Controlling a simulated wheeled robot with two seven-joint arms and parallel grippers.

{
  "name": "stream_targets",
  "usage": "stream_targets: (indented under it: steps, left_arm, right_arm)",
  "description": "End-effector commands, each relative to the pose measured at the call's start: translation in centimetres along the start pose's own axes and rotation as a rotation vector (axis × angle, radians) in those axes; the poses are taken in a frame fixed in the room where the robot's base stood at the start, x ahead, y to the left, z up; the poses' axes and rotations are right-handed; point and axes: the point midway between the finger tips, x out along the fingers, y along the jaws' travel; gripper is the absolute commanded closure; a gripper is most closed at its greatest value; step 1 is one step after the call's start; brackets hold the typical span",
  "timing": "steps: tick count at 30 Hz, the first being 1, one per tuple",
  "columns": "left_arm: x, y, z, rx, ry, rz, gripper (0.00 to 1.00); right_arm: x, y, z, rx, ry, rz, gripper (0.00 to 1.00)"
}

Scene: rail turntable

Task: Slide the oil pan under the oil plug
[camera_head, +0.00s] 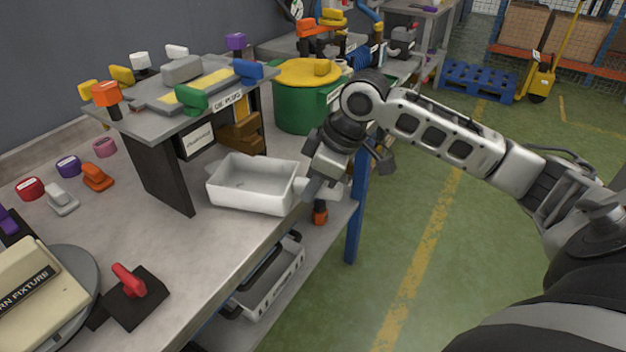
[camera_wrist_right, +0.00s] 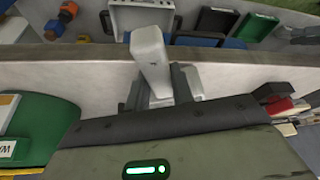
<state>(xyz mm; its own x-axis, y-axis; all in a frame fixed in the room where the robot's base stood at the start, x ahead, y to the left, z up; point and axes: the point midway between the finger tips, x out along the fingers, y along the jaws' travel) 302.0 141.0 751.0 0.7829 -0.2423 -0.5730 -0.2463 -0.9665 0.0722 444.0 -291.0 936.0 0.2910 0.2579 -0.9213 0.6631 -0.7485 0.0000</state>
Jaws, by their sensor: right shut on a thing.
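The oil pan is a white rectangular tray (camera_head: 251,207) on the bench, just right of and in front of a raised grey stand (camera_head: 205,125). It looks empty. An "OIL PLUG" label (camera_head: 228,101) is on the stand's front edge, between a green handle (camera_head: 190,98) and a blue one (camera_head: 248,70); I cannot tell which part is the plug. My right gripper (camera_head: 313,186) is at the pan's right end, shut on its pale handle (camera_head: 325,188). The handle sticks out between the fingers in the right wrist view (camera_wrist_right: 150,55). My left gripper is not in view.
A dark upright panel (camera_head: 160,172) supports the stand, with brown blocks (camera_head: 240,130) beneath it. A green drum (camera_head: 300,105) with a yellow lid stands behind the pan. A red-handled block (camera_head: 130,285) and a turntable fixture (camera_head: 40,295) are front left. A lower shelf holds a grey crate (camera_head: 270,280).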

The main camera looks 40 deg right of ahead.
Motion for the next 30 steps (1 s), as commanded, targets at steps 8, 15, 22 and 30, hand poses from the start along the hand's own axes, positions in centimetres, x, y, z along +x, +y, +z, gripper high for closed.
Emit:
stream_targets:
  steps: [8,15,22,30]
  left_arm:
    - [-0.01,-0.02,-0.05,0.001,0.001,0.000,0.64]
    - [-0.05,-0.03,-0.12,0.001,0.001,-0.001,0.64]
    - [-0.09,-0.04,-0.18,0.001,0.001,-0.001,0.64]
    - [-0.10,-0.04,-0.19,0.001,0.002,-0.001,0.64]
  right_arm:
    - [0.07,0.01,-0.01,0.000,0.002,0.000,1.00]
    - [0.40,0.01,0.14,0.000,0.001,0.000,1.00]
    - [0.72,0.01,0.26,0.000,0.002,0.000,1.00]
    - [0.92,0.01,0.34,-0.001,0.002,0.001,0.51]
